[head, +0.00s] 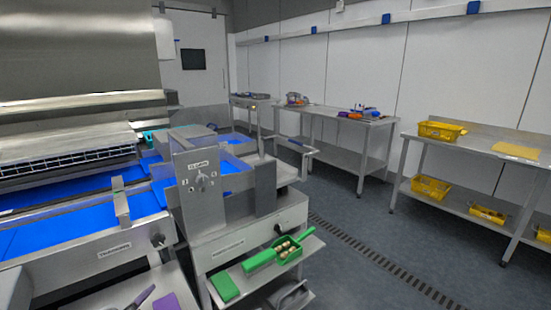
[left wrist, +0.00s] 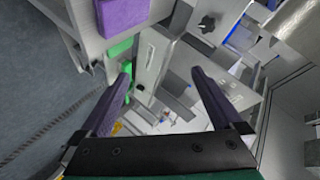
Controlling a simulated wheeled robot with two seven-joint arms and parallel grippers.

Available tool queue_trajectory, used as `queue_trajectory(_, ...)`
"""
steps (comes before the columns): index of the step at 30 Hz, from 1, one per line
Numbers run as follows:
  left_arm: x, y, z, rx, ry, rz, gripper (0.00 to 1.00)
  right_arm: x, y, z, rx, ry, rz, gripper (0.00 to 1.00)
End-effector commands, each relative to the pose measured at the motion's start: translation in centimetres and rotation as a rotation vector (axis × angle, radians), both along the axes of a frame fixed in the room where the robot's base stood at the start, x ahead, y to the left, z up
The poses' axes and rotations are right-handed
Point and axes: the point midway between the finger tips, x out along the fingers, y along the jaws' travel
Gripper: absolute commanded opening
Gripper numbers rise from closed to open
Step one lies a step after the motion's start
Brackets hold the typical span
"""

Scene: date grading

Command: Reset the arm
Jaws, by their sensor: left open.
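My left gripper (left wrist: 163,76) shows in the left wrist view with its two dark purple-grey fingers spread wide apart. Nothing is between the fingertips. The view beyond them is tilted and shows steel machine parts at some distance. In the head view a dark finger-like shape (head: 141,297) is at the bottom left, beside a purple pad (head: 167,302); I cannot tell whether it is part of my gripper. The purple pad also shows in the left wrist view (left wrist: 122,14). My right gripper is in neither view.
A steel machine with blue belts (head: 85,227) and a control box (head: 199,180) stands at left. A green scoop (head: 290,252) with several dates and a green block (head: 224,287) lie on its shelf. Yellow crates (head: 440,131) are on the right table. The floor between is clear.

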Motion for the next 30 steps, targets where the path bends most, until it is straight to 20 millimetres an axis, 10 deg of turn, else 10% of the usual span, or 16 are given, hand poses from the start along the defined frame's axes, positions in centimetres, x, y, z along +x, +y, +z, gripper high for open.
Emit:
queue_trajectory(6, -8.0, -0.3, -8.9, -0.384, 0.395, 0.282, 1.00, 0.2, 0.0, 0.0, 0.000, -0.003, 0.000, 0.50)
queue_trajectory(12, -15.5, -2.3, -13.1, -0.605, 0.697, 0.494, 1.00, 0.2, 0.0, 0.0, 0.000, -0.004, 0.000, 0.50)
queue_trajectory(23, -15.2, -2.6, -28.3, -0.577, 0.771, 0.512, 1.00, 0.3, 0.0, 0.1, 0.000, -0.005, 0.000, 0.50)
queue_trajectory(30, -22.0, -1.6, -42.4, -0.545, 0.844, 0.525, 1.00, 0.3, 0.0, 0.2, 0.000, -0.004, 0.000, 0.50)
